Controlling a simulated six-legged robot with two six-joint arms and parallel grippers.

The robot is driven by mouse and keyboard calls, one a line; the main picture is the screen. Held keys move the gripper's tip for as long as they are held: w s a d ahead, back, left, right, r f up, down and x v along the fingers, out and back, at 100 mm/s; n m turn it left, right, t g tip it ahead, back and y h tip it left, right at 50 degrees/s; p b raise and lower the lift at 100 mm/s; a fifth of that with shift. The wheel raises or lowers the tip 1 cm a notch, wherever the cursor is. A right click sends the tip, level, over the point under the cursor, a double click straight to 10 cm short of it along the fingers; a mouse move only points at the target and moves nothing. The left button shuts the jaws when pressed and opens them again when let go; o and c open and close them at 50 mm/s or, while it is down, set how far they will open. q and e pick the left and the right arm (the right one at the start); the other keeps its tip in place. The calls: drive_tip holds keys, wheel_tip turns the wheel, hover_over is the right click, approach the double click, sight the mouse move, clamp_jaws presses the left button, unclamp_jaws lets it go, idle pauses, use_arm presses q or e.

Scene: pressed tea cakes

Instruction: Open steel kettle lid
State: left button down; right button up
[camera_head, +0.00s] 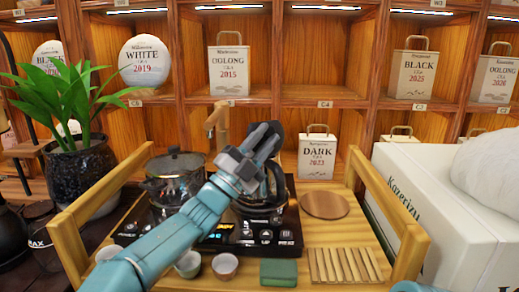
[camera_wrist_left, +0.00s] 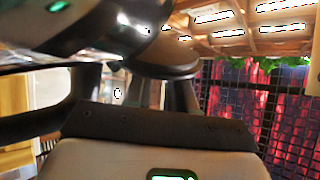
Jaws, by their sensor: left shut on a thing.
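The steel kettle (camera_head: 262,206) stands on the black hob in the head view, largely hidden behind my left gripper. Its dark handle (camera_head: 291,190) shows on the right side. My left gripper (camera_head: 262,153) is over the kettle's top and is shut on what appears to be the kettle lid. The lid is hidden by the gripper in the head view. In the left wrist view a dark-rimmed round part (camera_wrist_left: 155,68) sits close at the fingers, blurred. Whether the lid is clear of the kettle I cannot tell. My right gripper is not in view.
A lidded pot (camera_head: 172,188) stands left of the kettle on the hob (camera_head: 285,240). The wooden tray (camera_head: 412,238) has raised side handles. Cups (camera_head: 225,266), a green block (camera_head: 278,272), a slatted rack (camera_head: 345,265) and a round wooden board (camera_head: 325,205) lie around. A white box (camera_head: 435,215) stands right.

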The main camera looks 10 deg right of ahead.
use_arm(q)
drive_tip(key=shift+s+m+g+h, duration=0.15)
drive_tip(key=shift+m+g+h, duration=0.25)
drive_tip(key=shift+m, duration=0.35)
drive_tip(key=shift+s+m+g+h, duration=0.15)
drive_tip(key=shift+m+g+h, duration=0.2)
drive_tip(key=shift+m, duration=0.4)
drive_tip(key=shift+g+b, duration=0.25)
drive_tip(key=shift+b, duration=0.05)
drive_tip(key=c, duration=1)
unclamp_jaws()
drive_tip(key=shift+s, duration=0.1)
drive_tip(key=shift+o, duration=0.2)
drive_tip(key=shift+f, duration=0.1)
drive_tip(key=s+a, duration=0.5)
drive_tip(key=a, duration=0.6)
drive_tip(key=shift+s+a+f, duration=0.2)
drive_tip(key=shift+a+f, duration=0.1)
drive_tip(key=shift+a, duration=0.05)
